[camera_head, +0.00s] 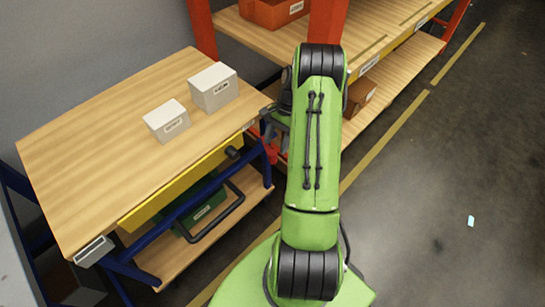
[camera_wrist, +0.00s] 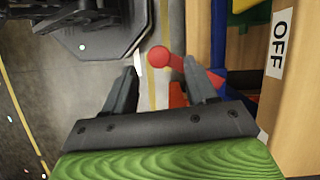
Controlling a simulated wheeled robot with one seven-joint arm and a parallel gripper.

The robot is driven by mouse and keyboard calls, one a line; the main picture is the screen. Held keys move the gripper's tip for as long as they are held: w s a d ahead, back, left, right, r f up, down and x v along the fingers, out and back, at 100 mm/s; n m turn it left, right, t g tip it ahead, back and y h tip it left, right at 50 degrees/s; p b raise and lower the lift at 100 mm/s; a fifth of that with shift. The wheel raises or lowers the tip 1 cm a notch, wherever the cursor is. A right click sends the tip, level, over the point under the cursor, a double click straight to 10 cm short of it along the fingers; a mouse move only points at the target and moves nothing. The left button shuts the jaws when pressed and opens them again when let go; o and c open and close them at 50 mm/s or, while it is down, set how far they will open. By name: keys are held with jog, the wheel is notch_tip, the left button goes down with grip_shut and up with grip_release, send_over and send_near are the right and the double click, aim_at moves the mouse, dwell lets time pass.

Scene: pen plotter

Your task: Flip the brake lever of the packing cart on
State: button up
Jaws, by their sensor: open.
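The packing cart (camera_head: 85,130) has a wooden top, a blue frame and a yellow rail, and stands at the left in the head view. In the wrist view, the red brake lever (camera_wrist: 160,56) shows a round knob, with its arm running right toward the blue frame. An OFF label (camera_wrist: 279,45) is on the wooden edge to its right. My gripper (camera_wrist: 159,72) is open, with the knob showing between and just beyond its fingertips; I cannot tell whether they touch. In the head view my gripper (camera_head: 275,123) is at the cart's right end, partly hidden by my arm.
Two white boxes (camera_head: 213,87) (camera_head: 167,120) stand on the cart top. A green bin (camera_head: 203,207) and a black handle (camera_head: 215,222) are below. A red-posted shelf (camera_head: 395,70) stands behind my arm. The floor (camera_head: 450,190) at right is mostly clear.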

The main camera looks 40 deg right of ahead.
aim_at(274, 151)
jog(key=b+x, duration=0.1)
jog(key=x, duration=0.4)
jog(key=shift+a+f, duration=0.1)
jog(key=shift+f, duration=0.15)
jog(key=shift+c, duration=0.2)
grip_shut()
